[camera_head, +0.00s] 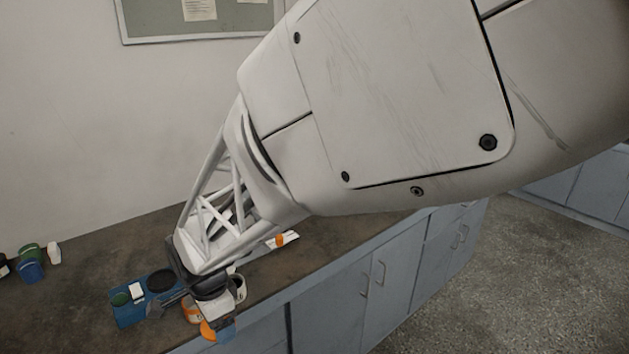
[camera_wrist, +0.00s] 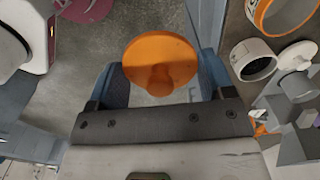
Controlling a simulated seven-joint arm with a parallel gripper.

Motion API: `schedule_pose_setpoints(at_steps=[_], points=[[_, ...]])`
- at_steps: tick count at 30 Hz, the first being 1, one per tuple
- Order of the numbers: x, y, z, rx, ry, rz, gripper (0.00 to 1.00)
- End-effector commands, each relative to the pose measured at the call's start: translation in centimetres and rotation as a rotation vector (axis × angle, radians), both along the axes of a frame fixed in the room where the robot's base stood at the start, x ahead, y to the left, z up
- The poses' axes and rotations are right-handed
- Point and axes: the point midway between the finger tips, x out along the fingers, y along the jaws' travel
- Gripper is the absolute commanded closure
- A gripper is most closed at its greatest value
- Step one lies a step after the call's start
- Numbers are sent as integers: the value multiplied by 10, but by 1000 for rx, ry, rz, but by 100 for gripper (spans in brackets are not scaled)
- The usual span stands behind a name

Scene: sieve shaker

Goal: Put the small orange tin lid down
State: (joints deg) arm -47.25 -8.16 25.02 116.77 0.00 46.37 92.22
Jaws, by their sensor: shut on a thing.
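The small orange tin lid (camera_wrist: 160,58) is a round disc with a knob, held between the two blue-grey fingers of my gripper (camera_wrist: 162,72) in the wrist view. My gripper is shut on it. In the head view the lid (camera_head: 208,330) shows low, beside the fingertips and near the counter's front edge. Behind the lid in the wrist view is grey floor, so it appears to hang just off that edge. A white tin with an orange rim (camera_wrist: 262,14) stands on the counter to the right. My wrist hides part of the counter in the head view.
A white cup with a dark inside (camera_wrist: 253,62) and grey and white pieces (camera_wrist: 297,105) crowd the counter beside the tin. A blue mat (camera_head: 128,318) carries several small items. Green and blue containers (camera_head: 30,265) stand far left. Bare counter (camera_head: 75,310) shows left of the mat.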

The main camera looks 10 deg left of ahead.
Motion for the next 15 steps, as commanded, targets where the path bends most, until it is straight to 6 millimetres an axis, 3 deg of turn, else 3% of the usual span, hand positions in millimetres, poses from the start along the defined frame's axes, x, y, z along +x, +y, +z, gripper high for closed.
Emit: schedule_pose_setpoints(at_steps=[8,15], points=[[10,10,-2,-1,1,0,47],[31,32,-4,0,0,0,47]])
